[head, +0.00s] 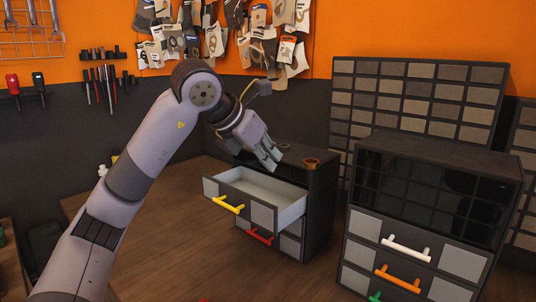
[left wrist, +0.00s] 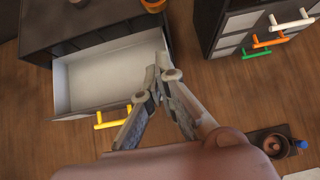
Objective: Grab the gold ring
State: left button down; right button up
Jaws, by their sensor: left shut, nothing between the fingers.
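A small brown-gold ring (head: 311,163) lies on top of the small dark cabinet (head: 318,207), near its right front corner. In the left wrist view the ring (left wrist: 154,4) is cut off by the top edge. My left gripper (head: 273,162) is shut and empty, to the left of the ring and apart from it, over the cabinet's open top drawer. In the left wrist view its fingers (left wrist: 161,78) meet over the right part of that drawer. My right gripper is in neither view.
The open drawer (head: 293,211) with a yellow handle juts forward and looks empty. A dark round item (head: 283,146) is on the cabinet top behind my gripper. A larger drawer cabinet (head: 440,158) stands to the right. Bare wooden floor or bench (head: 180,250) lies in front.

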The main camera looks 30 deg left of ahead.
aim_at(304, 168)
pick_arm(q)
jog(key=shift+w+d+f+p, duration=0.3)
jog(key=shift+w+f+p, duration=0.35)
jog(key=shift+w, duration=0.8)
jog(key=shift+w+d+f+p, duration=0.35)
jog(key=shift+w+f, duration=0.6)
jog(key=shift+w, duration=0.5)
jog(key=shift+w+d+f+p, duration=0.25)
jog(key=shift+w+f+p, duration=0.45)
jog(key=shift+w, duration=0.75)
jog(key=shift+f, duration=0.1)
jog(key=shift+w+d, duration=0.15)
jog(key=shift+w, duration=0.8)
